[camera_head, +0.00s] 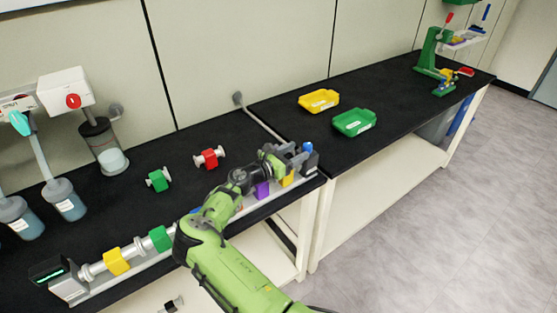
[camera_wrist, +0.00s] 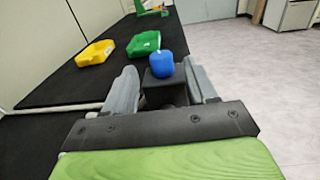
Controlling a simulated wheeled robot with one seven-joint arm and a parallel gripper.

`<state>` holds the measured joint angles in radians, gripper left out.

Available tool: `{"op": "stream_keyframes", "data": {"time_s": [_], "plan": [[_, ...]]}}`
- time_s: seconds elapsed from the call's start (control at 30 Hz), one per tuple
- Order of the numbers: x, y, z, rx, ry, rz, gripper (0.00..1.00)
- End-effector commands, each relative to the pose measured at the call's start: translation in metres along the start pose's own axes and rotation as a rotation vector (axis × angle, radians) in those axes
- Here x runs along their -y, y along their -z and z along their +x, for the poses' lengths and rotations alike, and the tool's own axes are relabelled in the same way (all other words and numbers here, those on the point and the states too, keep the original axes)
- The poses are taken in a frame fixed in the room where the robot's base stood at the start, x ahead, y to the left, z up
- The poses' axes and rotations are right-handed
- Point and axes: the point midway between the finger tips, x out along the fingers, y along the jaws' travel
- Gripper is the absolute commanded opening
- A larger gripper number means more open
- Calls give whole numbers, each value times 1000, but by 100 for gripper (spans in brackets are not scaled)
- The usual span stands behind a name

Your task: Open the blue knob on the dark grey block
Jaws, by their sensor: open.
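The blue knob (camera_head: 308,147) sits on top of the dark grey block (camera_head: 312,161) at the right end of the pale rail on the near bench. In the wrist view the rounded blue knob (camera_wrist: 162,63) stands at the upper front of the dark block (camera_wrist: 164,88). My gripper (camera_head: 296,154) is open, close to the block. In the wrist view its two grey fingers (camera_wrist: 160,72) lie one on each side of the knob and block, with a visible gap by the knob. I cannot tell whether either finger touches the block.
Yellow (camera_head: 318,100) and green (camera_head: 354,122) trays lie on the far bench. My arm lies over the rail (camera_head: 140,268), which carries coloured valves, including a purple one (camera_head: 262,190). A loose red valve (camera_head: 209,158) and green valve (camera_head: 158,179) lie behind it.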

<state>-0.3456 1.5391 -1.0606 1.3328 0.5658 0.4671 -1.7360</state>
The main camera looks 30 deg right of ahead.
Motion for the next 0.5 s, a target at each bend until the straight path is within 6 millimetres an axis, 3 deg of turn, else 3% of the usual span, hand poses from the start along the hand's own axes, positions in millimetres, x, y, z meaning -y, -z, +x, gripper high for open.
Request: {"op": "stream_keyframes", "data": {"time_s": [0.1,0.3,0.5], "plan": [[-1,-1,-36,0,-4,1,57],[0,-1,-84,0,-2,0,57],[0,-1,-101,1,1,1,57]]}}
